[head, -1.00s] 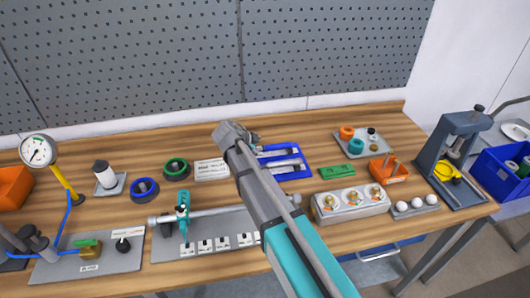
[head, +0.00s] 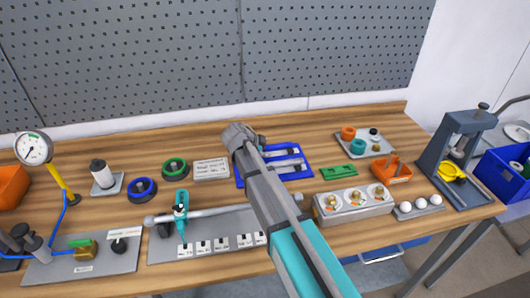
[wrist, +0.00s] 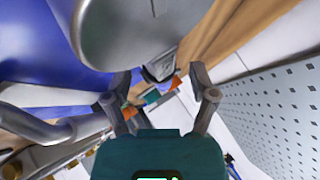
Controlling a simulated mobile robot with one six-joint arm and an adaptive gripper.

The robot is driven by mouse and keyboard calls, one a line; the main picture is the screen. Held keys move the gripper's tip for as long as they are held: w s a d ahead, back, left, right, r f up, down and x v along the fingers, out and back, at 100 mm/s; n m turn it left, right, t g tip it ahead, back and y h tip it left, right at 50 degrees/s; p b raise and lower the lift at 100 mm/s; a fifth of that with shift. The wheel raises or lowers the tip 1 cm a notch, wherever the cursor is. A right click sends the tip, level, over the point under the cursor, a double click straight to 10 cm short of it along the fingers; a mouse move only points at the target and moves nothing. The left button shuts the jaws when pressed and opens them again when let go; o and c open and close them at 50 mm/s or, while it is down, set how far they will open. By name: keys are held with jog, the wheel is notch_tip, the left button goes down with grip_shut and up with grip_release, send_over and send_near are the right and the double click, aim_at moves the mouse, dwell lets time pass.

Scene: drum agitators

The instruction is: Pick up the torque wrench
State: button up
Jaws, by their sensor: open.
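A blue tray (head: 308,172) lies on the bench behind my arm, holding silver metal tools (head: 285,164). The torque wrench seems to be among them, but my arm hides part of the tray and I cannot be sure which tool it is. In the wrist view a large smooth grey metal body (wrist: 140,30) is very close to the camera, with blue (wrist: 40,55) beside it. My gripper (wrist: 160,82) is open, its fingers apart with nothing clearly held between them.
A block with three round fittings (head: 353,205), an orange holder (head: 390,170) and a grey press (head: 465,150) stand to the right. A perforated panel (head: 330,50) rises behind.

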jog(key=shift+w+d+f, duration=0.3)
jog(key=shift+w+f, duration=0.05)
jog(key=shift+f, duration=0.15)
grip_shut()
dwell(0.5)
